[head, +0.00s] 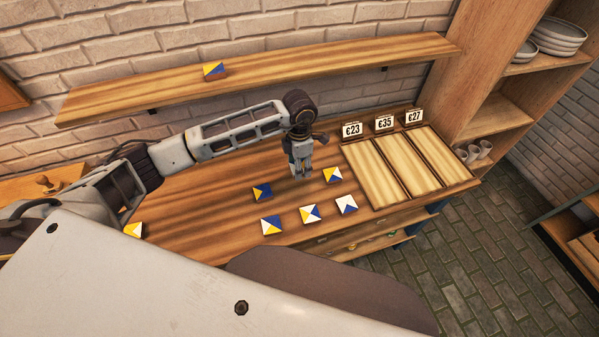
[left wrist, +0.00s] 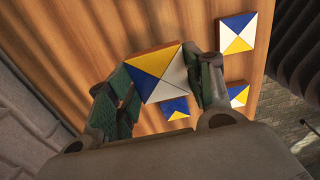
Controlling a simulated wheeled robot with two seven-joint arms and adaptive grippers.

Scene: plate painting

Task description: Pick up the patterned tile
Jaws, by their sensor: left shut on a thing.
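My left gripper (head: 301,174) points down over the wooden worktop, among the tiles. In the left wrist view its fingers (left wrist: 163,88) are shut on the sides of a square patterned tile (left wrist: 162,68) with blue, yellow and white triangles. In the head view I cannot make out this held tile at the fingertips, nor how high it is. Loose tiles lie near the gripper: a blue-and-yellow one (head: 262,192) to the left, a white, blue and yellow one (head: 332,175) to the right, and several nearer the front edge, including one in the middle (head: 310,215). My right gripper is out of view.
A blue-and-yellow tile (head: 214,70) stands on the wall shelf (head: 330,65). Another tile (head: 134,230) lies far left. Cups (head: 478,152) stand at right.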

